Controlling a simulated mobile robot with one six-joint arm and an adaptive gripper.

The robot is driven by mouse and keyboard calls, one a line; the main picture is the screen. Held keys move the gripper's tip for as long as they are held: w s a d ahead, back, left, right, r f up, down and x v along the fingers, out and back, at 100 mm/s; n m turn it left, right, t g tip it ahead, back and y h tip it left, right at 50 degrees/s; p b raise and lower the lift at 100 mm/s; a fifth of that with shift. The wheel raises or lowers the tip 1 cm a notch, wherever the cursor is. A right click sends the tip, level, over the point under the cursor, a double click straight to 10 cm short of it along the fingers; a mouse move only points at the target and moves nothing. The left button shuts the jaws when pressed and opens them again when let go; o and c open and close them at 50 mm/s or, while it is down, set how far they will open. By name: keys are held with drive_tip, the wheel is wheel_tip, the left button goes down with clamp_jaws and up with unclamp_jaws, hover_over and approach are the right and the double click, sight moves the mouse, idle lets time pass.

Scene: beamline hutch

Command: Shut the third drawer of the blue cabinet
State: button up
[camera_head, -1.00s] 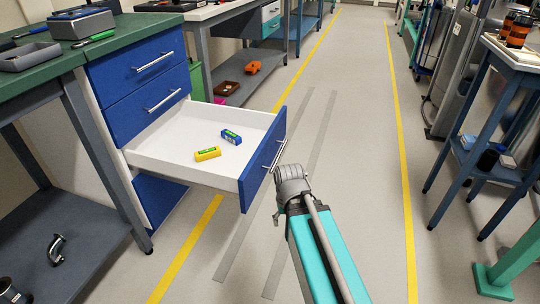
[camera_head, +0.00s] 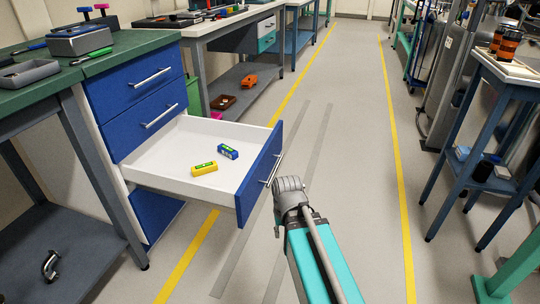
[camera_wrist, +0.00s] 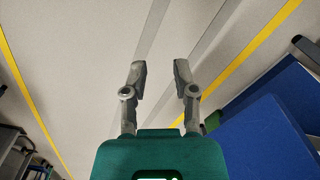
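The blue cabinet (camera_head: 131,88) stands at the left in the head view. Its third drawer (camera_head: 259,178) is pulled far out, with a blue front, white inside and a bar handle (camera_head: 274,170). A yellow box (camera_head: 204,168) and a blue box (camera_head: 228,152) lie in it.
The two drawers above, with handles (camera_head: 160,115), look shut. A green worktop (camera_head: 40,85) holds a grey box (camera_head: 82,40) and a tray (camera_head: 29,73). The aisle floor (camera_head: 350,150) is clear. A blue stand (camera_head: 480,130) is at the right.

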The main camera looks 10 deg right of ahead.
drive_tip(key=shift+w+d+r+m+y+p, duration=0.25)
drive_tip(key=shift+w+r+m+y+p, duration=0.15)
drive_tip(key=shift+w+r+m+p, duration=0.55)
clamp_jaws()
drive_tip(key=w+d+r+m+t+y+p, duration=0.2)
drive_tip(key=w+d+r+m+p, duration=0.3)
drive_tip(key=w+r+m, duration=0.3)
drive_tip(key=w+d+r+m+t+y+p, duration=0.2)
drive_tip(key=w+d+r+m+y+p, duration=0.2)
drive_tip(key=r+m, duration=0.7)
drive_tip(key=shift+w+d+r+m+t+y+p, duration=0.25)
drive_tip(key=shift+w+d+m+p, duration=0.9)
drive_tip(key=shift+w+p, duration=1.3)
drive_tip(key=shift+w, duration=0.15)
